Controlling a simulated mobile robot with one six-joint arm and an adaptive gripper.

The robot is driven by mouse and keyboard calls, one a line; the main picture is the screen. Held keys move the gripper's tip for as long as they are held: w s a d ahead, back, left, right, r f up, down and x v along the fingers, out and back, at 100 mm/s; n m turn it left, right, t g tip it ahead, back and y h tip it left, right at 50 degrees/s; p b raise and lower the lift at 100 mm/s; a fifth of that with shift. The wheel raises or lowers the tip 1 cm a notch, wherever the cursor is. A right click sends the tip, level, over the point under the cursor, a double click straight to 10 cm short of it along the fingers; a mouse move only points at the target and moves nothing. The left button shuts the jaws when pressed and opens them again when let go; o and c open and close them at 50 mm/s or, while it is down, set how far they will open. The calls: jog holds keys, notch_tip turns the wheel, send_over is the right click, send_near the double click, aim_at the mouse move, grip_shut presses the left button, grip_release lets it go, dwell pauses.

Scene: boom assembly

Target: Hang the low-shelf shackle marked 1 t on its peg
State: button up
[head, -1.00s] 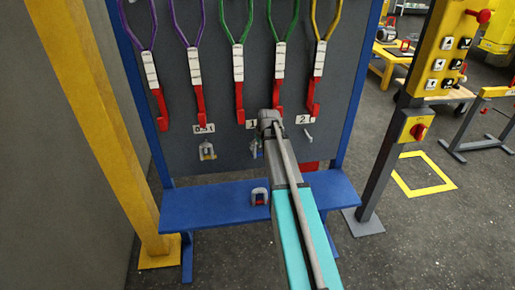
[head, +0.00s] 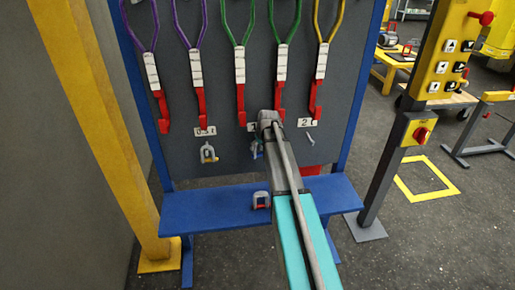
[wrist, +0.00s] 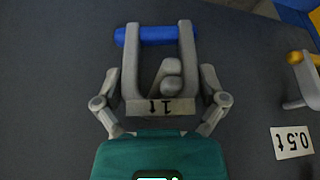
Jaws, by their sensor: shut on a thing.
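In the wrist view, my gripper (wrist: 160,76) has its two fingers closed on the sides of a grey shackle (wrist: 188,55) with a blue pin (wrist: 147,36). A plate reading "1 t" (wrist: 160,107) shows upside down across the shackle's bow; I cannot tell whether it sits on the shackle or the board. A grey peg (wrist: 172,76) with a rounded end shows inside the shackle's opening. I cannot tell from here whether the shackle rests on it. In the head view, the held shackle (head: 256,150) is close to the board, partly hidden by my arm.
A shackle (head: 208,153) hangs under the 0.5 t label (head: 205,131), left of mine. A bare peg (head: 311,140) is under the "2" label (head: 307,122). A red-pinned shackle (head: 261,200) stands on the blue low shelf (head: 210,210). Slings with red hooks (head: 241,103) hang above.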

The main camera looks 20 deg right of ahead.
jog(key=shift+f, duration=0.2)
dwell(0.6)
jog(key=o, duration=1)
jog(key=shift+s, duration=0.15)
